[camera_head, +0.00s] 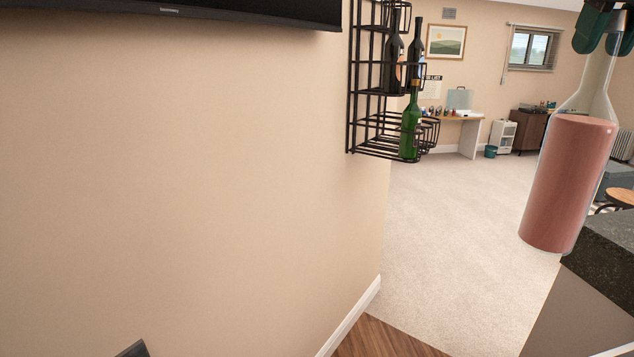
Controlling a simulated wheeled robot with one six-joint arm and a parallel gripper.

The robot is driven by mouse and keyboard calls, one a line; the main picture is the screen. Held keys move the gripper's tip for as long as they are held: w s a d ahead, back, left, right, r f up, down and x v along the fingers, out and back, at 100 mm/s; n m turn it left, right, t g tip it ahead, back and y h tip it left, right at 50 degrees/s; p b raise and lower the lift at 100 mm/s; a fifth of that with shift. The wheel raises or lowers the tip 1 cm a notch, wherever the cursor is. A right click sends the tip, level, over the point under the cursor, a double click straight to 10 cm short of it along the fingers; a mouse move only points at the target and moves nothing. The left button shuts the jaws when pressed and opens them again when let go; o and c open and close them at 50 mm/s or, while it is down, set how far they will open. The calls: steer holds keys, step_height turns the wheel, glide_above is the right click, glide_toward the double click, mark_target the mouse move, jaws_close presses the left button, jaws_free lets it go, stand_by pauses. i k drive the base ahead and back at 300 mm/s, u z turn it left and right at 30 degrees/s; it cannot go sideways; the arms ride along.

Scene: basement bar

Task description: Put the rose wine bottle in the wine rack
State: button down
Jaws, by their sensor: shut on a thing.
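The rose wine bottle (568,185), clear glass with pink wine inside, hangs at the right, tilted slightly with its neck up. My gripper (604,38) shows at the top right corner, partly cut off by the frame, with dark green fingers shut on the bottle's neck. The black wire wine rack (351,85) is mounted at the end of the beige wall, left of the bottle and apart from it. Two dark bottles (394,55) stand in its upper part and a green bottle (411,125) in the lower tier. Part of the lower tier looks empty.
A dark stone counter (610,255) juts in at the lower right, close below the bottle. A black screen (240,8) hangs at the top left. Open carpet (460,230) lies beyond the wall's end. A desk (465,118) and cabinet (530,130) stand far back.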

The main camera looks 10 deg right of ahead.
mark_target(425, 144)
steer(key=i, duration=1.9)
steer(key=z, duration=1.7)
steer(key=i, duration=1.05)
steer(key=u, duration=1.05)
steer(key=i, duration=0.5)
steer(key=z, duration=0.05)
